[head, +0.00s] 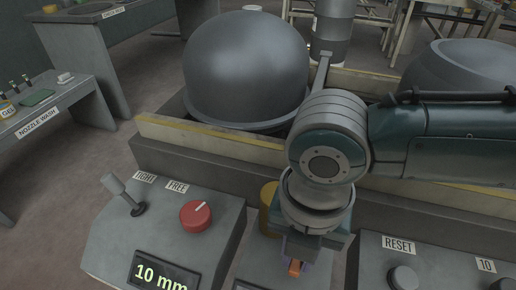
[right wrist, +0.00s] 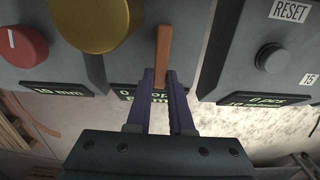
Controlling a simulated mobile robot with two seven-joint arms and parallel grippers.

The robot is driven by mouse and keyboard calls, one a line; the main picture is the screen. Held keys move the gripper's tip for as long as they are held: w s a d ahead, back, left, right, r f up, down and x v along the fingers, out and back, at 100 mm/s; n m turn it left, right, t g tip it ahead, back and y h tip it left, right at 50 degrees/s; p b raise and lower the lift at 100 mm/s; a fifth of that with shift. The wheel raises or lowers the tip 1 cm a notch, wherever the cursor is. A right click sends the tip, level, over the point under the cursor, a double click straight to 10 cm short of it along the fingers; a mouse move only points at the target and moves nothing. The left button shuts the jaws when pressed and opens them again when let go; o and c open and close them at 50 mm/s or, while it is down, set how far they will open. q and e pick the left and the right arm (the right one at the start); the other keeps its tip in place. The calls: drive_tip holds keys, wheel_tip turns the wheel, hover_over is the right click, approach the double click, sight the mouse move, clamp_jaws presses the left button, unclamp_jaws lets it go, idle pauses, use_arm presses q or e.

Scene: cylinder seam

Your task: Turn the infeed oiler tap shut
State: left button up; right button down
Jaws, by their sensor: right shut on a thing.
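The oiler tap shows as a flat orange-brown lever (right wrist: 163,48) in the right wrist view, next to a brass-coloured round body (right wrist: 97,18). In the head view the lever (head: 295,267) is mostly hidden under my right wrist, and the brass body (head: 268,203) shows just left of it. My right gripper (right wrist: 162,76) is shut on the lower end of the lever, its purple fingers on either side. The lever points straight along the fingers in the wrist view. The left gripper is in neither view.
A red knob (head: 195,214) and a small grey lever (head: 124,194) stand on the left panel, above a "10 mm" display (head: 165,273). A RESET button (head: 404,278) is on the right panel. A big grey dome (head: 246,68) stands behind. A display below the tap is partly hidden.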

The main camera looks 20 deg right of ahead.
sight(297, 264)
idle(0.5)
drive_tip(key=c, duration=0.8)
unclamp_jaws()
drive_tip(key=shift+d, duration=0.1)
drive_tip(key=shift+r, duration=0.3)
wheel_tip(297, 264, up, 9)
drive_tip(key=p, duration=0.3)
drive_tip(key=shift+r, duration=0.2)
drive_tip(key=shift+s, duration=0.15)
